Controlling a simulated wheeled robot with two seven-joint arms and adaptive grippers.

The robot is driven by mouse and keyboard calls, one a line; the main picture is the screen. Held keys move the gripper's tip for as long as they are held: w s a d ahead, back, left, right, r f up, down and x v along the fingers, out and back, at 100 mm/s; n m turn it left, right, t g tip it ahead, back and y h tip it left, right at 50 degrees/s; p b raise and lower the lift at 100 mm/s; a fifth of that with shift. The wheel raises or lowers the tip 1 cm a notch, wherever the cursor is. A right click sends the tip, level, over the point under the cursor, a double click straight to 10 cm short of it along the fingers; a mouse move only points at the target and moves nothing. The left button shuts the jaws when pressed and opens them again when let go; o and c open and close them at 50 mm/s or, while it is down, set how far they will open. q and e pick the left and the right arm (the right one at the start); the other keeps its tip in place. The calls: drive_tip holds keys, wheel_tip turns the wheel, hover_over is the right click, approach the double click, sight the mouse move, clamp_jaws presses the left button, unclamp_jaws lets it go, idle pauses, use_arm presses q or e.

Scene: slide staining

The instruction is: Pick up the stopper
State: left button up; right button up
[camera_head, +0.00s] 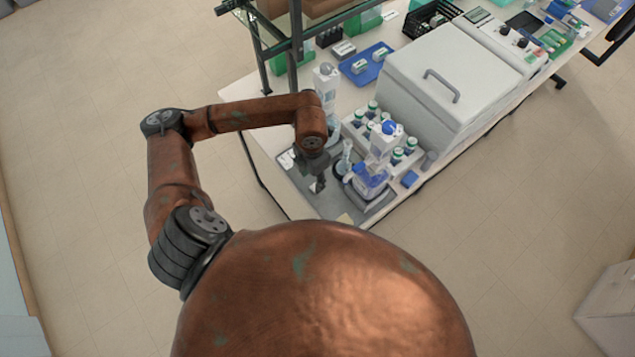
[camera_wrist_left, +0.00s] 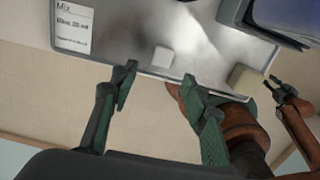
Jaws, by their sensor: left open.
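A small white block (camera_wrist_left: 162,57), which may be the stopper, lies on the grey metal tray (camera_wrist_left: 125,45) in the left wrist view. My left gripper (camera_wrist_left: 160,85) is open, and the block shows beyond the gap between its fingertips, apart from them. In the head view my left gripper (camera_head: 318,186) points down over the left part of the tray (camera_head: 327,206). A cream block (camera_wrist_left: 245,79) sits at the tray's edge and also shows in the head view (camera_head: 345,218). Another gripper, seemingly my right one (camera_wrist_left: 280,90), shows small beside it.
A white label (camera_wrist_left: 74,25) lies on the tray. A dark frame post (camera_head: 297,35) rises behind my left arm.

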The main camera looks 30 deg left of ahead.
use_arm(q)
drive_tip(key=f, duration=0.3)
drive_tip(key=shift+w+d+p, duration=0.3)
drive_tip(key=shift+p, duration=0.1)
wheel_tip(320, 180, down, 3)
drive_tip(key=shift+r, duration=0.1)
drive_tip(key=c, duration=0.8)
drive_tip(key=shift+c, duration=0.3)
use_arm(e)
drive_tip(key=shift+s+d+r, duration=0.15)
drive_tip(key=shift+s+r, duration=0.15)
drive_tip(key=shift+s, duration=0.25)
drive_tip(key=shift+s+d+r, duration=0.1)
drive_tip(key=shift+s+r, duration=0.2)
drive_tip(key=shift+s, duration=0.2)
use_arm(q)
drive_tip(key=shift+w+a, duration=0.1)
use_arm(e)
drive_tip(key=shift+a, duration=0.1)
